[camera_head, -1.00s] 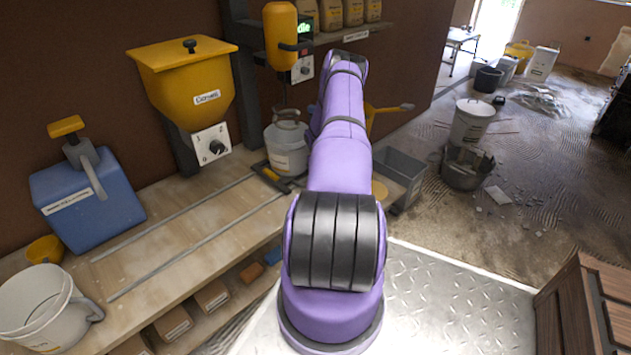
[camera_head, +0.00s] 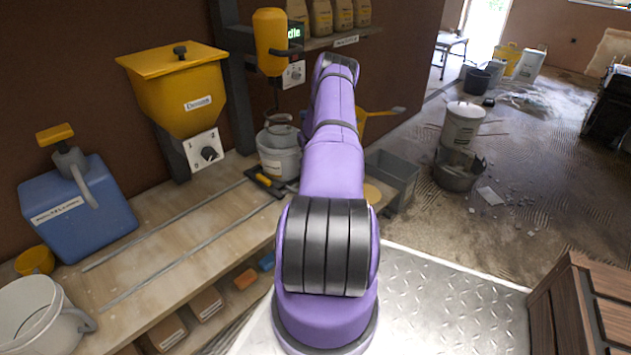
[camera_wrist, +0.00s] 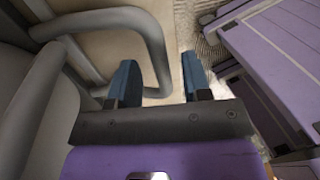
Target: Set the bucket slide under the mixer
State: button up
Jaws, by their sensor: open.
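The mixer (camera_head: 271,42) is a yellow unit on a dark column, with a green display and a dial box beside it. A pale bucket (camera_head: 279,160) stands below it at the far end of the bench. In the wrist view my gripper (camera_wrist: 160,82) is open, with two blue fingertips apart. A grey curved handle (camera_wrist: 150,40) passes by the fingertips; I cannot tell whether they touch it. In the head view my arm hides the gripper.
A yellow hopper (camera_head: 180,90) hangs over the bench. A blue container (camera_head: 78,210), a small yellow cup (camera_head: 35,261) and a white bucket (camera_head: 35,318) stand at left. A grey tub (camera_head: 395,175) stands beyond my arm.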

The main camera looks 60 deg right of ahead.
notch_tip(320, 180, up, 10)
jog(key=w, duration=0.1)
jog(key=shift+w+d+f, duration=0.15)
jog(key=shift+w+d, duration=0.15)
jog(key=shift+w, duration=0.1)
dwell(0.4)
